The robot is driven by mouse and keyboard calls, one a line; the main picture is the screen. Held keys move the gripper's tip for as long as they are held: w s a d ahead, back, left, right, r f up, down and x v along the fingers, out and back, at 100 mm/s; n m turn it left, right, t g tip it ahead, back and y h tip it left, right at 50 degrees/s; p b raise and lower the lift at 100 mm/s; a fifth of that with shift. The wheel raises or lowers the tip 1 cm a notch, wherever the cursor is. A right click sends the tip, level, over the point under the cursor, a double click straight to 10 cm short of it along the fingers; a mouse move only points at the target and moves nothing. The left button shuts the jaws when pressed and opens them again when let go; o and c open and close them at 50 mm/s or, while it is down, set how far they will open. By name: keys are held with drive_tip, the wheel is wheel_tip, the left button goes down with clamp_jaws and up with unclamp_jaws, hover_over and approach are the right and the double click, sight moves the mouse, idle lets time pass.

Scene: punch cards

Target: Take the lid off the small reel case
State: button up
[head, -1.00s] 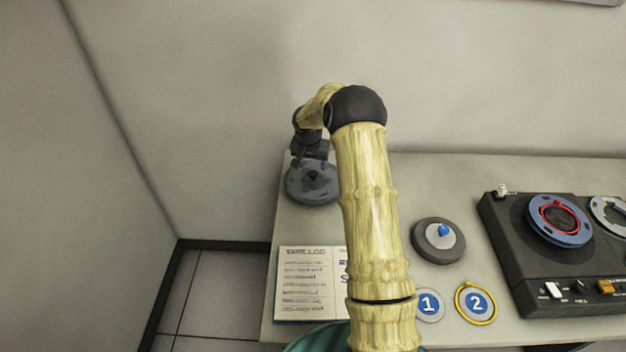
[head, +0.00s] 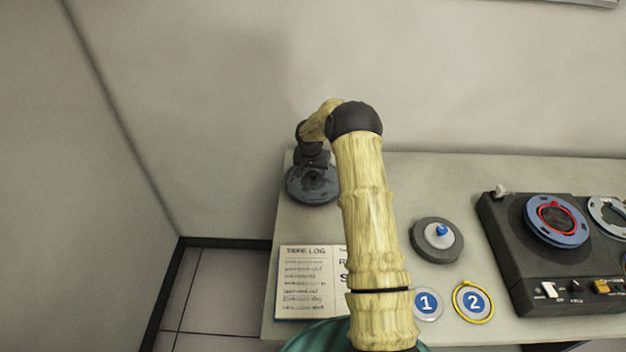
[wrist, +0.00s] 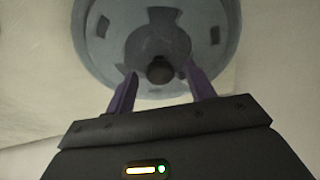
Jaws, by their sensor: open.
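A round, blue-grey reel case (head: 311,192) with a lid and a dark centre knob stands at the table's back left corner. In the wrist view its lid (wrist: 100,45) fills the upper middle, with the dark knob (wrist: 160,70) near its centre. My gripper (wrist: 163,77) is open, its two purple fingers on either side of the knob's near side; I cannot tell whether they touch it. In the head view my gripper (head: 314,168) is right above the case, and my arm hides part of the table.
A grey round case with a blue knob (head: 442,230) sits mid-table. A tape log (head: 300,285) lies at front left, discs marked 1 (head: 427,303) and 2 (head: 474,302) at the front. A tape machine (head: 505,250) stands right. A wall is behind.

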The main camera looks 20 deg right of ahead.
sight(313, 173)
drive_tip(key=shift+w, duration=0.1)
drive_tip(key=c, duration=1)
drive_tip(key=shift+c, duration=0.2)
drive_tip(key=shift+r, duration=0.1)
drive_tip(key=shift+r, duration=0.1)
wheel_tip(313, 173, up, 10)
drive_tip(key=b, duration=0.1)
drive_tip(key=shift+b, duration=0.4)
